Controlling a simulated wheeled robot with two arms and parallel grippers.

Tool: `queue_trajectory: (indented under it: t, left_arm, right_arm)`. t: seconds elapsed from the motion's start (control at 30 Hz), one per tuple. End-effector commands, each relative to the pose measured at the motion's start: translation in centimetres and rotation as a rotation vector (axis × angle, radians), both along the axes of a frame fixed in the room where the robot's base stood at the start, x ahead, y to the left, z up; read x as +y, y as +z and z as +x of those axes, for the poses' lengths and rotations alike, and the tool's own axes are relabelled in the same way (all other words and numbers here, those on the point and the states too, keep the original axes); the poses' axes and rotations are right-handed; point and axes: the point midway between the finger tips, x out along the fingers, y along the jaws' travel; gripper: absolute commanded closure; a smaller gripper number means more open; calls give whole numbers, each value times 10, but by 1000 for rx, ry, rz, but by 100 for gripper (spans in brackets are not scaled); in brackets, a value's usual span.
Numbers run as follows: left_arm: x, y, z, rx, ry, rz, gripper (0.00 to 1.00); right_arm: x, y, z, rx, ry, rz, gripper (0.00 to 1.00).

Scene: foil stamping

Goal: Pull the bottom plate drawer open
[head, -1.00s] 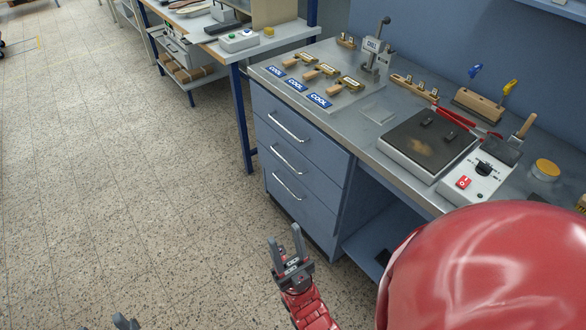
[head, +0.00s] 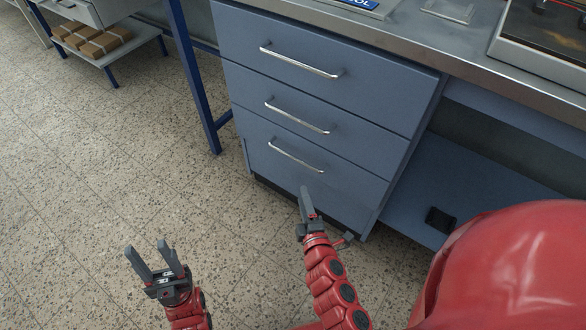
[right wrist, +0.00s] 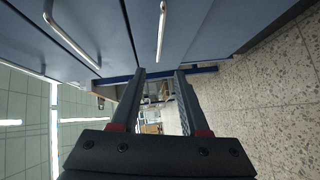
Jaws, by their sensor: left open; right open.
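The bottom plate drawer (head: 340,185) is the lowest of three blue-grey drawer fronts and sits shut, flush with the others. Its silver bar handle (head: 296,156) is clear of any gripper. My right gripper (head: 318,210) is open and empty, in front of and below that handle in the head view. In the right wrist view my right gripper's fingers (right wrist: 160,74) stand apart with nothing between them. A handle (right wrist: 162,30), seemingly the bottom one, lies beyond the fingertips there. My left gripper (head: 155,258) is open and empty over the floor, left of the drawers.
The middle handle (head: 297,117) and top handle (head: 301,62) are close above. A blue table leg (head: 190,80) stands left of the cabinet. An open lower shelf (head: 470,190) lies to the right. The floor (head: 90,190) in front is clear.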

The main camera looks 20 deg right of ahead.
Motion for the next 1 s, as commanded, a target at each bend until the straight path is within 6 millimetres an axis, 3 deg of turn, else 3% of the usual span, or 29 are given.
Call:
queue_trajectory:
  t: [0.27, 0.7, 1.0]
  left_arm:
    - [0, 0, 0, 0, 0, 0, 50]
    - [0, -8, 0, 0, 0, 0, 50]
    - [0, -13, 0, 0, 0, 0, 50]
  right_arm:
    - [-8, -4, 36, 1, -13, -12, 55]
    - [-17, -18, 130, -2, -10, -7, 55]
    - [-22, -24, 165, 2, -11, -9, 55]
